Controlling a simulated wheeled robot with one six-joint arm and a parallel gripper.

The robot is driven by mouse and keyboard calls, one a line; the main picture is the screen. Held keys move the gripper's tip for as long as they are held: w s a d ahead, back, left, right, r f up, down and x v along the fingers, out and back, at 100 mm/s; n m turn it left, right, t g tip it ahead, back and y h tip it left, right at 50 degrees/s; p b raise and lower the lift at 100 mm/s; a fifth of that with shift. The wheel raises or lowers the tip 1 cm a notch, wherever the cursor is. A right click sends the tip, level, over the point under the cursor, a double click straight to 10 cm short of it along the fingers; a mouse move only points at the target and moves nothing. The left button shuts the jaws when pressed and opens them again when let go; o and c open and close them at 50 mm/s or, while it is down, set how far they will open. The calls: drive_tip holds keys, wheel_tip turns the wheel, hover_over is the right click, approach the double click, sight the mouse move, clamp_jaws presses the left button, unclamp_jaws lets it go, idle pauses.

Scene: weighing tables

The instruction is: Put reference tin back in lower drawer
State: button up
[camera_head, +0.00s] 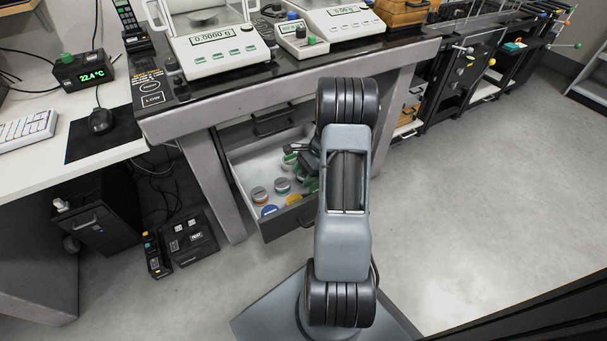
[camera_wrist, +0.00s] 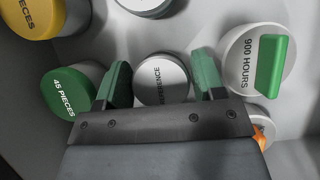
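The reference tin (camera_wrist: 162,80), pale with a grey lid lettered "REFERENCE", is in the wrist view between the two green fingers of my gripper (camera_wrist: 161,82). The open lower drawer (camera_head: 290,222) is under the weighing table in the head view. My gripper (camera_head: 302,158) reaches down into it, partly hidden by my arm. Whether the tin rests on the drawer floor is hard to tell.
Beside my fingers are a green-lidded "45 PIECES" tin (camera_wrist: 68,92) and a white "900 HOURS" tin (camera_wrist: 245,62) with a green bar. A yellow tin (camera_wrist: 32,15) is farther left. An orange item (camera_wrist: 259,137) is close at right. Balances (camera_head: 220,48) stand on the table above.

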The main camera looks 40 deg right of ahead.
drive_tip(key=shift+o, duration=1.3)
drive_tip(key=shift+r, duration=0.1)
drive_tip(key=w+p+v, duration=0.1)
drive_tip(key=p+v, duration=0.4)
drive_tip(key=v, duration=0.6)
wheel_tip(320, 180, up, 7)
drive_tip(key=n+h, duration=0.2)
drive_tip(key=n, duration=0.3)
hover_over(298, 186)
drive_tip(key=s+a+r+n+h, duration=0.2)
drive_tip(key=a+r+n, duration=0.25)
drive_tip(key=a, duration=0.35)
drive_tip(key=s+a+r+n+t+h, duration=0.2)
drive_tip(key=s+a+n, duration=0.7)
drive_tip(key=n, duration=0.1)
drive_tip(key=shift+s+a+r, duration=0.2)
drive_tip(key=shift+s+a, duration=0.1)
drive_tip(key=shift+a, duration=0.1)
